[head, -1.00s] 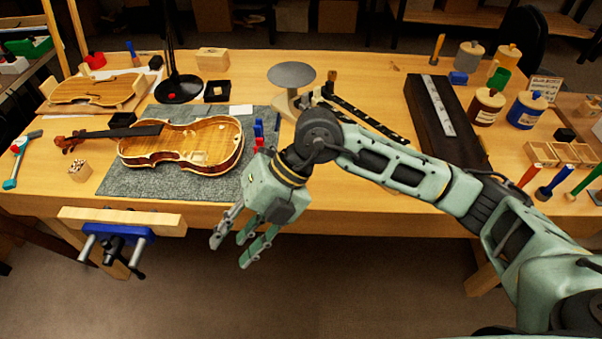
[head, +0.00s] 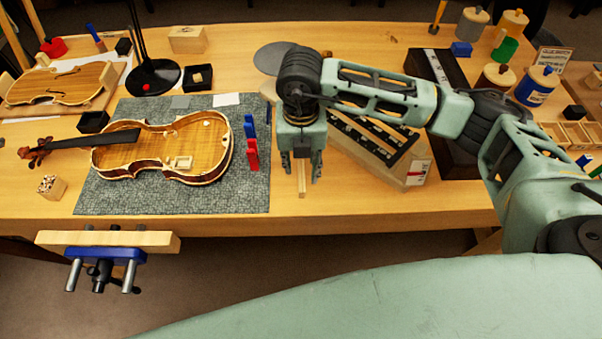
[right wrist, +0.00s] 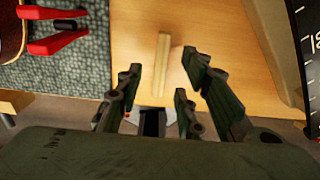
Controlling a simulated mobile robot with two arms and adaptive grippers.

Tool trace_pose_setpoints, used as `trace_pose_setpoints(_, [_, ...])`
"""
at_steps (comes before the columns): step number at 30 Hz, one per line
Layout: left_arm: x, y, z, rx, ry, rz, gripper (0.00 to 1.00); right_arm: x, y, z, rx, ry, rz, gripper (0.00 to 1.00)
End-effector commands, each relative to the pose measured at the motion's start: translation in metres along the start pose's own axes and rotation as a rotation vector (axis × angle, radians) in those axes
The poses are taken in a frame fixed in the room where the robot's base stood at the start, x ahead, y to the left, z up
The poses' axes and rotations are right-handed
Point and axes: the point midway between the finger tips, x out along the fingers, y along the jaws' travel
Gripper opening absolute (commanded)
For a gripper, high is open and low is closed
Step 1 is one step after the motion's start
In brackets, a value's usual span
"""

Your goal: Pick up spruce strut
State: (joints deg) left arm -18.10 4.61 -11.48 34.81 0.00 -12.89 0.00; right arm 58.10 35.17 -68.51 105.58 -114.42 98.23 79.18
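The spruce strut (head: 301,185) is a short pale stick lying on the bench just right of the grey mat. It also shows in the right wrist view (right wrist: 162,65), pointing away from the camera. My right gripper (head: 301,170) points down over the strut, and its far part is hidden behind the gripper in the head view. In the right wrist view, the open fingers (right wrist: 160,85) stand to the left and right of the strut's line, with nothing between them gripped. I cannot tell how far the fingertips are above the bench. My left gripper is not in view.
The grey mat (head: 120,200) holds a violin (head: 160,150), a red clamp (head: 252,155) and a blue clamp (head: 249,127). A wooden box with dark strips (head: 400,172) stands close right of the gripper. A vise (head: 105,262) sits at the front left edge.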

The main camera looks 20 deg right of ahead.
Motion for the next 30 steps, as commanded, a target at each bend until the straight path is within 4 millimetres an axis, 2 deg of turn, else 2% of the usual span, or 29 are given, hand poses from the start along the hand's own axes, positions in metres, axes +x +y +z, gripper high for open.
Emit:
trace_pose_setpoints(3, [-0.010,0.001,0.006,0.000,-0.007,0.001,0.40,0.017,-0.003,-0.001,0.001,0.004,-0.004,0.34])
trace_pose_setpoints(6, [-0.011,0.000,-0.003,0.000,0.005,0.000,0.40,0.031,-0.002,-0.001,0.001,0.003,-0.001,0.34])
trace_pose_setpoints(12, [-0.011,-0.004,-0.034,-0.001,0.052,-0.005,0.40,0.038,-0.002,0.000,-0.001,0.000,0.000,0.34])
trace_pose_setpoints(15, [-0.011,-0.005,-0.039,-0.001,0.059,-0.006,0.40,0.038,-0.002,0.000,-0.001,0.000,0.000,0.34])
trace_pose_setpoints(27, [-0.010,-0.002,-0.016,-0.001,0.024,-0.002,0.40,0.037,-0.001,0.000,-0.001,0.001,0.001,0.00])
trace_pose_setpoints(30, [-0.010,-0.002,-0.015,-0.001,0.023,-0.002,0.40,0.037,-0.001,0.000,-0.001,0.000,0.001,0.00])
